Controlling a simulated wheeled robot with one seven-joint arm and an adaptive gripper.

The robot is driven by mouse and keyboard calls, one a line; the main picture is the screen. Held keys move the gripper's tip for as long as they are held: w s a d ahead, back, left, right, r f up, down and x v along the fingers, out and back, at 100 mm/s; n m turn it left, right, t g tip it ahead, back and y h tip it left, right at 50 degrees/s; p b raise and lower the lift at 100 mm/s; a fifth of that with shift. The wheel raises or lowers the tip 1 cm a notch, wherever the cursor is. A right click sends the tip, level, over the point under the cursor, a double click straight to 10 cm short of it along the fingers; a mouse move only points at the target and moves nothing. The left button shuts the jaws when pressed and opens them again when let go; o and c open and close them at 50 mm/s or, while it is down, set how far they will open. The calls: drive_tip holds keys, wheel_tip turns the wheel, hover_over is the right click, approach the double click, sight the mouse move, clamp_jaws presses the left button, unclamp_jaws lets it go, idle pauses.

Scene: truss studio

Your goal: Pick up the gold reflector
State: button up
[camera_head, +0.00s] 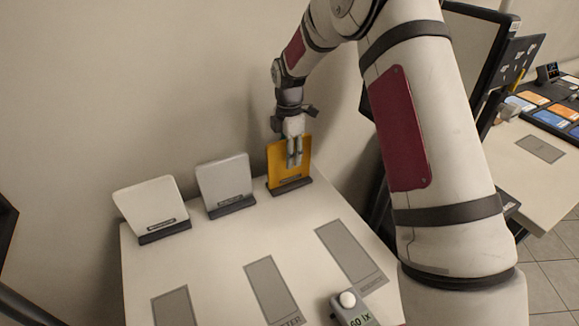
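The gold reflector (279,168) is a flat gold-yellow panel standing in a dark base on the white table, at the right end of a row of panels near the wall. My gripper (294,162) points down at it, and its fingers overlap the panel's upper middle part. Both fingers show in front of the panel, close together. Whether they touch or clasp the panel cannot be told from this view.
A silver-grey panel (225,180) and a white panel (150,205) stand in dark bases to the left. Grey marked rectangles (270,291) lie on the white table (215,255). A light meter (353,311) stands at the front. A dark-framed screen (470,45) is at the right.

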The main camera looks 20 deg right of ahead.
drive_tip(key=shift+f, duration=0.95)
clamp_jaws()
drive_tip(key=shift+r, duration=0.15)
